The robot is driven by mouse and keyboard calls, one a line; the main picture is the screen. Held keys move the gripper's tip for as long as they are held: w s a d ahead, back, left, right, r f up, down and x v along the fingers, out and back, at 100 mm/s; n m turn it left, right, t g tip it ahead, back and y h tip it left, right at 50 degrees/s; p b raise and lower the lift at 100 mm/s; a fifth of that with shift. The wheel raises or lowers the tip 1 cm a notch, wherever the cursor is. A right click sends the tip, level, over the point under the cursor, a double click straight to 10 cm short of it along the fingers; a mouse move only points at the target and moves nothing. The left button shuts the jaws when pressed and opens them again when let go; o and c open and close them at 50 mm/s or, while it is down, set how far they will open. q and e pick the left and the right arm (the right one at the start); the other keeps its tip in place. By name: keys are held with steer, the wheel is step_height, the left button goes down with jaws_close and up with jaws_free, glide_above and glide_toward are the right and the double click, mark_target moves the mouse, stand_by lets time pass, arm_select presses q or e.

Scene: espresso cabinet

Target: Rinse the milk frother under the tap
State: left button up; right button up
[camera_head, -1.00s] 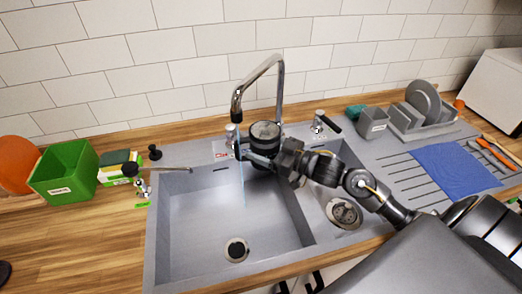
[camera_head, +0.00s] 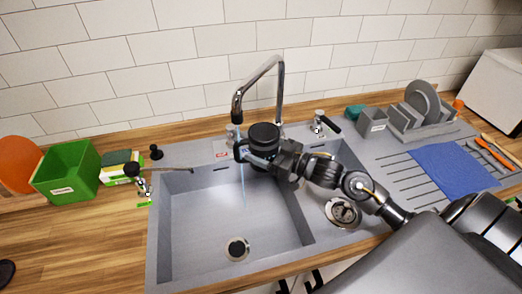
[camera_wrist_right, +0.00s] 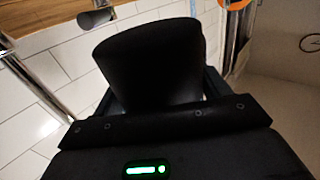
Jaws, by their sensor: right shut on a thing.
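The milk frother (camera_head: 264,134), a dark round cylinder, is held over the back of the left sink basin, just right of the tap's spout. My right gripper (camera_head: 255,157) is shut on it. In the right wrist view the black frother body (camera_wrist_right: 150,65) stands between the jaws. The tap (camera_head: 279,85) arches over the sink, and a thin blue water stream (camera_head: 243,185) falls into the basin. The stream passes at the left side of the frother and gripper; I cannot tell whether it touches them. My left gripper is not in view.
A green box (camera_head: 66,172) stands further left. The tap lever (camera_head: 327,125), dish rack (camera_head: 418,125) and blue cloth (camera_head: 452,169) are to the right. The basin floor is clear.

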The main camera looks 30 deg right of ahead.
mark_target(277, 153)
steer(key=shift+p+v, duration=1.25)
steer(key=shift+v, duration=2.8)
steer(key=shift+a, duration=0.1)
steer(key=shift+s+r+p, duration=0.25)
steer(key=shift+r+p, duration=0.15)
steer(key=shift+p, duration=0.1)
steer(key=s+r+p, duration=0.1)
steer(key=s+d+r+p, duration=0.1)
steer(key=p, duration=0.1)
steer(key=s+d+r+p, duration=0.1)
steer(key=s+p, duration=0.1)
steer(key=shift+d+r, duration=0.2)
steer(key=shift+d, duration=0.05)
steer(key=shift+w+a, duration=0.1)
